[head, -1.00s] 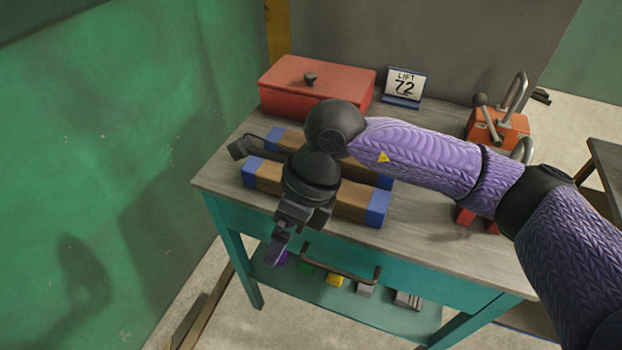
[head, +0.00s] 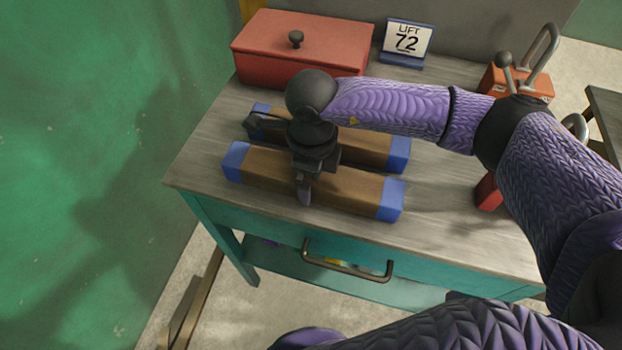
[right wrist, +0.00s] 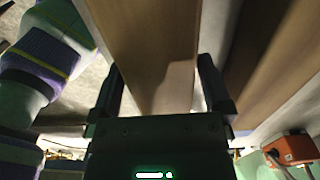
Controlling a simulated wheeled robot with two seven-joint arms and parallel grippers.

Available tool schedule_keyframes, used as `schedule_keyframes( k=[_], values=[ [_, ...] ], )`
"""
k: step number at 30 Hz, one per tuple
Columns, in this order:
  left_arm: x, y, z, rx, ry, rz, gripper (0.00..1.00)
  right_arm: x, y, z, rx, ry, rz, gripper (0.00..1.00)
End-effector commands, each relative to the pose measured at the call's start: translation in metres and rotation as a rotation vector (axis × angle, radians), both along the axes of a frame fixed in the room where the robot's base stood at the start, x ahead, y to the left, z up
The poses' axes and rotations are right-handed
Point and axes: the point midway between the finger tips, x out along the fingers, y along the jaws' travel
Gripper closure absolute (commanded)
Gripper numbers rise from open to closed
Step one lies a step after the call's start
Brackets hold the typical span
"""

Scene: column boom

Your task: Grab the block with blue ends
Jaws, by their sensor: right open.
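Two brown blocks with blue ends lie side by side on the table, a near block (head: 345,190) and a far block (head: 375,148). My right gripper (head: 306,178) is over the middle of the near block, pointing down; one finger shows against its front side and the other is hidden. In the right wrist view the open fingers (right wrist: 163,82) stand on either side of a brown block (right wrist: 150,45), with the second block (right wrist: 265,50) to the right. I cannot tell whether the fingers touch it. My left gripper is not in view.
A red lidded box (head: 300,55) and a "LIFT 72" sign (head: 406,42) stand at the back. An orange device with a lever and handle (head: 520,80) stands at the right. A drawer handle (head: 345,268) sticks out in front. The right front tabletop is clear.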

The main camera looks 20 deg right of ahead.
Motion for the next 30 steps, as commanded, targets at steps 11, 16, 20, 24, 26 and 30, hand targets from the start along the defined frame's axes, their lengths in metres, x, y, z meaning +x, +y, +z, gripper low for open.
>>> schedule_keyframes(
  k=[11,16,20,24,26,30],
  values=[
    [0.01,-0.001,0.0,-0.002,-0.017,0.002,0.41,0.0,0.0,0.001,0.001,-0.002,0.001,0.47],
    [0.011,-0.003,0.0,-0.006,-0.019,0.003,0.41,0.0,0.0,0.002,0.001,-0.002,0.0,0.83],
    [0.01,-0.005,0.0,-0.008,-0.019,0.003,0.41,0.0,0.0,0.002,0.002,-0.003,0.0,1.0],
    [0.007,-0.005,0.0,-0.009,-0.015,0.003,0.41,0.001,0.001,0.002,0.003,-0.003,0.0,1.0],
    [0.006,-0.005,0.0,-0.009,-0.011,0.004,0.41,0.001,0.001,0.002,0.003,-0.003,0.0,1.0],
    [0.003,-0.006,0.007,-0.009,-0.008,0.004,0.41,0.001,0.001,0.021,0.003,-0.007,0.001,1.0]
  ],
)
